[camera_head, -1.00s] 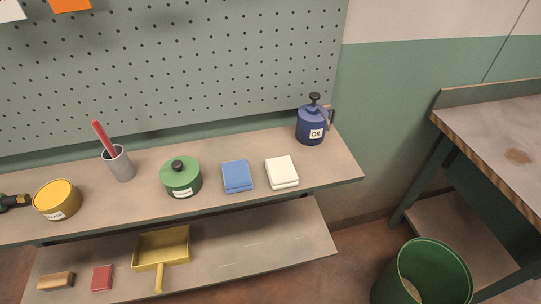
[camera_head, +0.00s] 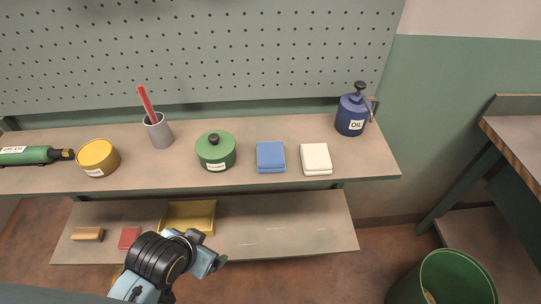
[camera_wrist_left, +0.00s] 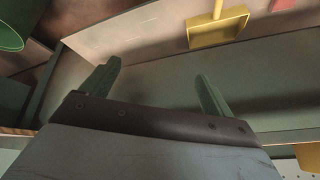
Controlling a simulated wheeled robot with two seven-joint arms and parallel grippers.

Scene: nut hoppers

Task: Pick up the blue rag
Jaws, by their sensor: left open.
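The blue rag (camera_head: 270,157) lies folded on the upper shelf in the head view, between the green lidded pot and a folded white rag (camera_head: 316,159). Nothing covers it, and nothing touches it. My left arm shows at the bottom of the head view, in front of the lower shelf, below and left of the blue rag; its fingertips cannot be made out there. In the left wrist view my left gripper (camera_wrist_left: 158,85) is open and empty, with its two green fingers apart. The blue rag does not show in that view. My right gripper is not in view.
The upper shelf (camera_head: 365,166) also holds a green pot (camera_head: 216,152), a blue oil can (camera_head: 351,116), a grey cup (camera_head: 158,132), a yellow tin (camera_head: 98,158) and a green bottle (camera_head: 28,156). A yellow dustpan (camera_head: 203,214) lies on the lower shelf. A green bin (camera_head: 450,281) stands right.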

